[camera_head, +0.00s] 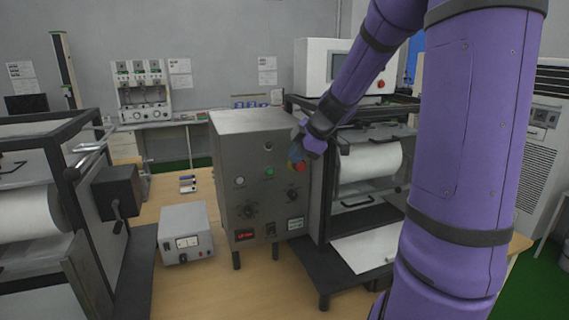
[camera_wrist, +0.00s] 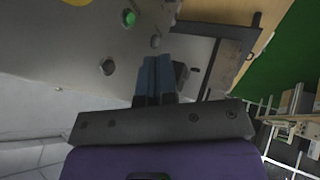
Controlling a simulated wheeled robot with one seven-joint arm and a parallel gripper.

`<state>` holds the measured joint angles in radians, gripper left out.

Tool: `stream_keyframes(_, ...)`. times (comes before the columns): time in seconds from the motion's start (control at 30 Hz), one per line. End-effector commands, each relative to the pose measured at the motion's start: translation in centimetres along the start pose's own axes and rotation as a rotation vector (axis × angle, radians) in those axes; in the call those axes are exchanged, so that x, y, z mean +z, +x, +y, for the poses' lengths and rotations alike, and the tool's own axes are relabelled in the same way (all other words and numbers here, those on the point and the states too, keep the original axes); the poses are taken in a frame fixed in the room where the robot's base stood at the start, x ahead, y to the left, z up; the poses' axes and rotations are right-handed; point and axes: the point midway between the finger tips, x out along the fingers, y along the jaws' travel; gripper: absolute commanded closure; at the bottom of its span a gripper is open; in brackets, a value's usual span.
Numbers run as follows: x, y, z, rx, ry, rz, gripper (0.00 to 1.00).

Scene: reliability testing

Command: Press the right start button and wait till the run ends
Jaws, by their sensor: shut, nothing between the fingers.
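A grey metal control box (camera_head: 262,205) stands on the bench in the head view. Its front has a white button (camera_head: 240,181), a green button (camera_head: 269,172), and a red button (camera_head: 300,166) at the right. My gripper (camera_head: 295,155) is in front of the panel's upper right, close to the red button and partly over it. In the wrist view its blue fingers (camera_wrist: 154,75) are together and empty. A green button (camera_wrist: 128,18) shows up and left of the fingertips, apart from them. Whether the fingertips touch the panel cannot be told.
A roller machine (camera_head: 368,162) stands right of the box, and a dark-framed machine (camera_head: 40,215) stands at left. A small meter box (camera_head: 185,234) sits in front. The red display (camera_head: 245,236) is lit but unreadable. Bare bench (camera_head: 205,283) lies in front.

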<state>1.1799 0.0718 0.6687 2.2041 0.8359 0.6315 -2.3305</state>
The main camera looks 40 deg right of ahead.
Motion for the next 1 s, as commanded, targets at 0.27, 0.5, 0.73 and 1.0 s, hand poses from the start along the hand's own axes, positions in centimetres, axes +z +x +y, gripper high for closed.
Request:
stream_keyframes(0.27, 0.0, 3.8, -0.1, -0.004, 0.001, 0.003, 1.00)
stream_keyframes(0.5, -0.1, 7.3, -0.1, -0.004, 0.000, 0.004, 1.00)
stream_keyframes(0.73, -0.1, 10.0, 0.9, -0.001, -0.002, 0.002, 1.00)
stream_keyframes(1.0, -0.1, 11.0, 3.0, 0.000, -0.001, 0.001, 1.00)
